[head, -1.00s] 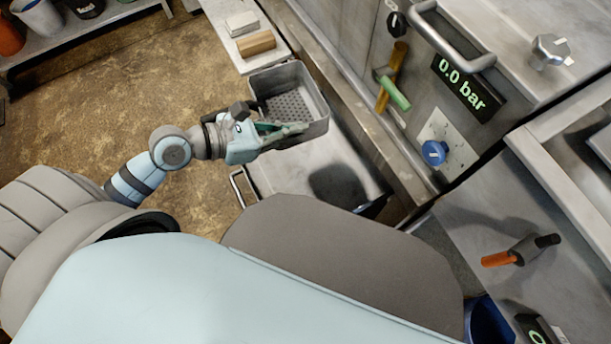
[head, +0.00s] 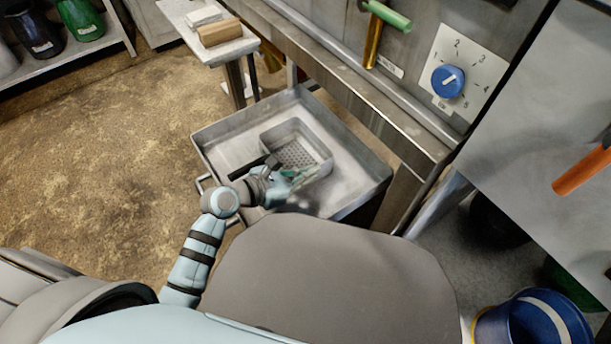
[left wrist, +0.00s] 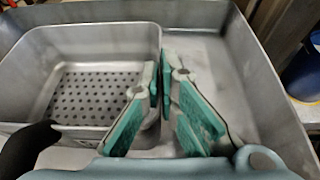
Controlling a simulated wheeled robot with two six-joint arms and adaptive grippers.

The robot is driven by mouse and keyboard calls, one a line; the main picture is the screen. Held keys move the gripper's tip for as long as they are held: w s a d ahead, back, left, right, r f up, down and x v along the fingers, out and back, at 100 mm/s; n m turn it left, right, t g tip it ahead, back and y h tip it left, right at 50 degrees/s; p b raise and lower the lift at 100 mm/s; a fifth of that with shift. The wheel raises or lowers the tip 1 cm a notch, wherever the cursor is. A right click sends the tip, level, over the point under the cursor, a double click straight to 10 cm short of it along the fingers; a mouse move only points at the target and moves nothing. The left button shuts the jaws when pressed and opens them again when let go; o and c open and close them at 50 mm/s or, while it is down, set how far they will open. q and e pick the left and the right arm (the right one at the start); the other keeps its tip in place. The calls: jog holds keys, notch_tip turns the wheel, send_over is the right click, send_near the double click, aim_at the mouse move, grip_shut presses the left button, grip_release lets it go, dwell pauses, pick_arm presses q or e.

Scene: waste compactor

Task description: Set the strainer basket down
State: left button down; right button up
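The strainer basket (head: 322,150) is a grey metal box with a perforated floor. In the head view it is upright inside the wide grey metal tray (head: 222,137); I cannot tell if its underside touches the tray floor. My left gripper (head: 289,180) is at the basket's near wall. In the left wrist view the green-padded fingers (left wrist: 160,85) are close together, shut on one wall of the basket (left wrist: 95,40), with the tray (left wrist: 262,85) around it. The basket's underside is hidden. My right gripper is not in view.
A small table (head: 228,49) with a wooden block stands behind the tray. The machine front with a blue dial (head: 448,81) and green-handled lever (head: 386,14) rises to the right. A blue bucket (head: 535,322) is at lower right. Bare floor lies left.

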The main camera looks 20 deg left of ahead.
pick_arm(q)
jog(key=c, duration=2.3)
grip_release()
jog(key=shift+s, duration=0.1)
jog(key=o, duration=0.5)
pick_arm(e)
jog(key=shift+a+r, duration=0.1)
